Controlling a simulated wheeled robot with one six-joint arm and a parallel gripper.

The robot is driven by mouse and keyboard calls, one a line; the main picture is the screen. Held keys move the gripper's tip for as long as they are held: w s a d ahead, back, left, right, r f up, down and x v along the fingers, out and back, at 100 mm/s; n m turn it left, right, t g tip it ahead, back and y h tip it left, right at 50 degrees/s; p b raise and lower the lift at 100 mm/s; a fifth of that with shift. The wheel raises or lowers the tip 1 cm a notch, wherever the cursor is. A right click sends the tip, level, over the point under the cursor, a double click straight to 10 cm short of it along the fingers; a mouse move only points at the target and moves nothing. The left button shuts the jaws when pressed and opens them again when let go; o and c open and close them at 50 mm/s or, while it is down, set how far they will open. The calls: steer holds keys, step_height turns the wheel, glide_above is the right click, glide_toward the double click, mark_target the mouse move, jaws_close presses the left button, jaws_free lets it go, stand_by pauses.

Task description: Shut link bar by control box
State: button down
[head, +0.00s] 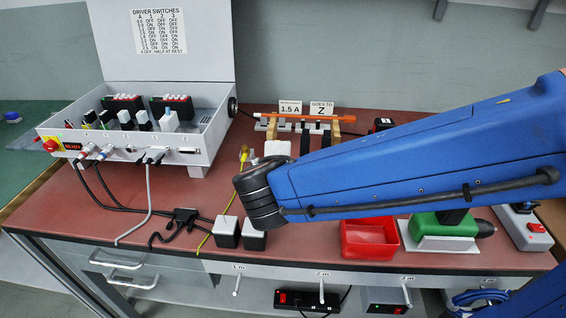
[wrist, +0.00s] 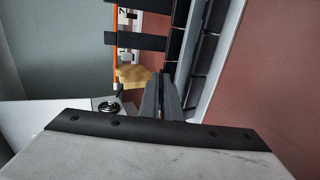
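The white control box (head: 200,150) stands at the left of the bench in the head view, with its lid (head: 165,35) raised. Its black side knob (wrist: 108,106) and part of its white side show in the wrist view. I cannot pick out a link bar with certainty. Several dark upright pieces show inside the box. My gripper's fingers (wrist: 161,76) show in the wrist view, tips close together, with nothing seen between them. They point toward a yellow-tan block (wrist: 133,75), and I cannot tell the distance. My arm hides the gripper in the head view.
A rack with an orange rod (head: 318,116) stands at the back centre. Cables hang from the box front. Two white-topped blocks (head: 227,228) stand near the front edge. A red tray (head: 369,238) and a green tool (head: 444,223) are at the right. The bench's left front is mostly clear.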

steer(key=shift+d, duration=0.1)
steer(key=c, duration=2)
jaws_free()
steer(key=shift+w+r+g, duration=0.1)
steer(key=shift+g, duration=0.2)
